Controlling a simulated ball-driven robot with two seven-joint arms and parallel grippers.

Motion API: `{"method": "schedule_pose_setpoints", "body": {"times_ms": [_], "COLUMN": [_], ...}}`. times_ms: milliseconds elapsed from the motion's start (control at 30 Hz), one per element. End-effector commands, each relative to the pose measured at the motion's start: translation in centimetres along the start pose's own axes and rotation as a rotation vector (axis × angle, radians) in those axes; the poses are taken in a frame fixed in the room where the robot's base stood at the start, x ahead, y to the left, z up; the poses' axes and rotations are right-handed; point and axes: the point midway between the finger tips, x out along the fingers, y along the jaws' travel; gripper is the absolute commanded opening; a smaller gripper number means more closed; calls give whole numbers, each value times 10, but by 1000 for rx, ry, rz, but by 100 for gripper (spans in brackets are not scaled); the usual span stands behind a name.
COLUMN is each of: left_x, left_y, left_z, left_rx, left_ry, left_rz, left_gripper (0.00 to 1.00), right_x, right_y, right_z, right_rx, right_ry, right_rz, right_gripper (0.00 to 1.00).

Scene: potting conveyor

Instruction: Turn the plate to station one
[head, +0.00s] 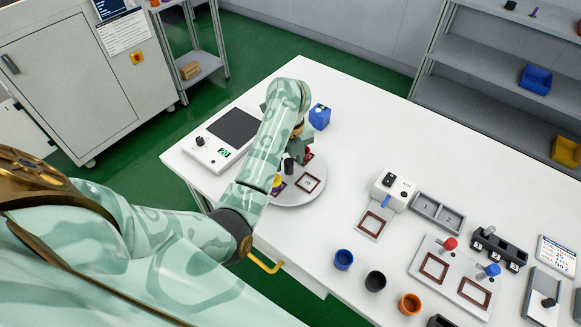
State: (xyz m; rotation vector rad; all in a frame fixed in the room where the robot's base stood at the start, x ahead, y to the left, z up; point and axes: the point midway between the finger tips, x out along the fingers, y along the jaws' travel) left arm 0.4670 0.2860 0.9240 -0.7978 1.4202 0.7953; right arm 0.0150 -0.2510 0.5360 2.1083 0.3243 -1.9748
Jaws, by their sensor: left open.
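The plate is a grey round turntable (301,198) on the white table, partly hidden behind my left arm. Its visible part carries red-brown square outlines (308,183). A yellow piece (277,181) and a dark knob-like piece (289,166) show at it beside my arm. My left gripper (303,155) is open at the far side of the plate, close to a small red part. My arm hides much of it, and I cannot tell whether it touches anything. My right gripper is not in view.
A blue box (319,116) stands just behind the gripper. A scale-like device (215,138) is left of the plate. A white dispenser (393,190), cups (343,259) and a fixture with red and blue knobs (455,275) stand right. The table's back middle is clear.

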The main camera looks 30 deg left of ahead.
Motion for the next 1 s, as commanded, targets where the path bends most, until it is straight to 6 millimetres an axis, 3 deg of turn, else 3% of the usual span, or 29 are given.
{"method": "schedule_pose_setpoints", "body": {"times_ms": [100, 433, 467, 600, 1000], "left_x": [13, 14, 14, 14, 15], "left_y": [0, 0, 0, 0, 0], "left_z": [0, 0, 0, 0, 7], "left_rx": [1, 0, 0, 0, -14], "left_ry": [1, 0, 0, 0, 0], "left_rz": [0, -1, -1, -1, -2], "left_gripper": [45, 45, 40, 1, 0], "right_x": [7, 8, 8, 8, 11], "right_y": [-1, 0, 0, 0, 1], "right_z": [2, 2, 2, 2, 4], "right_rx": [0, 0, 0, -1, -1], "right_ry": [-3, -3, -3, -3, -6], "right_rz": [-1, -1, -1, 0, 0], "right_gripper": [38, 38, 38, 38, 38]}}
